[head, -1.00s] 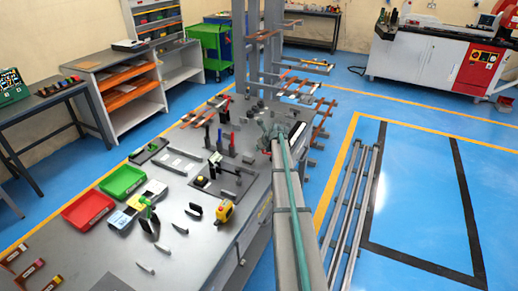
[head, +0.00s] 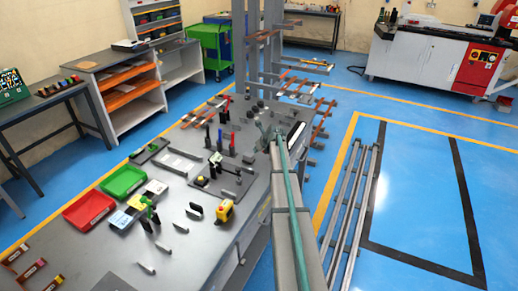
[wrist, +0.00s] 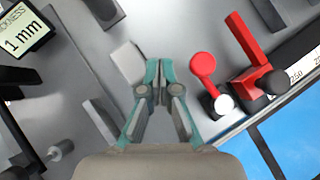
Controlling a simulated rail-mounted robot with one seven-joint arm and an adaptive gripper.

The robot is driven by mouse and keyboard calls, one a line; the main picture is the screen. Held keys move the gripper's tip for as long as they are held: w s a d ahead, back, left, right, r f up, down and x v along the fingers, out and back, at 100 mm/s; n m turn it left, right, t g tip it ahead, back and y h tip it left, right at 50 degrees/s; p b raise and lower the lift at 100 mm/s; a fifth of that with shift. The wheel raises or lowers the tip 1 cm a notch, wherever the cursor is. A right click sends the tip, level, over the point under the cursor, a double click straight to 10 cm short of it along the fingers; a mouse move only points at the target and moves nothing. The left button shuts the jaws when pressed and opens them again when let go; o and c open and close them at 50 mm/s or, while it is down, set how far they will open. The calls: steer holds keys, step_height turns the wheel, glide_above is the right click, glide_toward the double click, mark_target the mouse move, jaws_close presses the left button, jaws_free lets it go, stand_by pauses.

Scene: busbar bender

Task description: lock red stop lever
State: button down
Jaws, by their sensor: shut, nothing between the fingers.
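In the wrist view, a red lever (wrist: 205,72) with a round red end and a pale ball at its lower end lies right of my gripper (wrist: 160,70). A red upright stop piece (wrist: 246,42) on a red base with a black knob (wrist: 272,82) stands further right, beside a printed scale. My gripper's teal fingers are shut and empty. They point between a pale grey block and the red lever, with a visible gap to the lever. In the head view, the end of my arm is over the bench's right edge, and the fingertips are too small to make out.
A "1 mm" thickness display (wrist: 25,32) is at the upper left of the wrist view, with dark upright plates near it. In the head view, the grey bench (head: 190,262) holds red and green bins, a yellow tape measure (head: 224,211) and several upright handles.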

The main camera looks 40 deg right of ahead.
steer(key=s+a, duration=0.1)
steer(key=a+r, duration=0.1)
steer(key=a, duration=0.1)
steer(key=shift+s+r+b, duration=0.1)
steer(key=shift+s+b, duration=0.2)
steer(key=shift+s, duration=0.1)
steer(key=s+a+r+b, duration=0.2)
steer(key=a+r, duration=0.2)
steer(key=r, duration=0.3)
steer(key=shift+s+a+b, duration=0.15)
steer(key=shift+a+b, duration=0.2)
steer(key=shift+b, duration=0.05)
